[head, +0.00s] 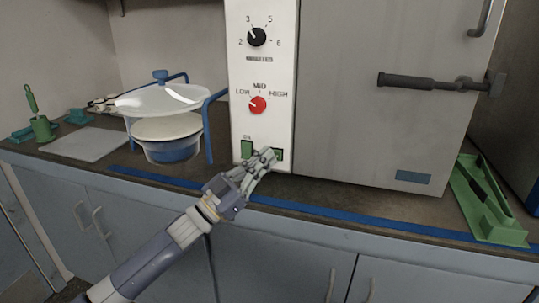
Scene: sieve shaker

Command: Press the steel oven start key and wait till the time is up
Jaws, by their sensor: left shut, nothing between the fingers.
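The steel oven (360,45) stands on the counter with its door shut. My right gripper does not show.
A blue-framed stand with a clear cover (163,98) over a white and blue bowl (172,145) is left of the oven. A grey board (88,144) and green tools lie further left. A green holder (488,200) is at the right. The oven handle (425,82) sticks out.

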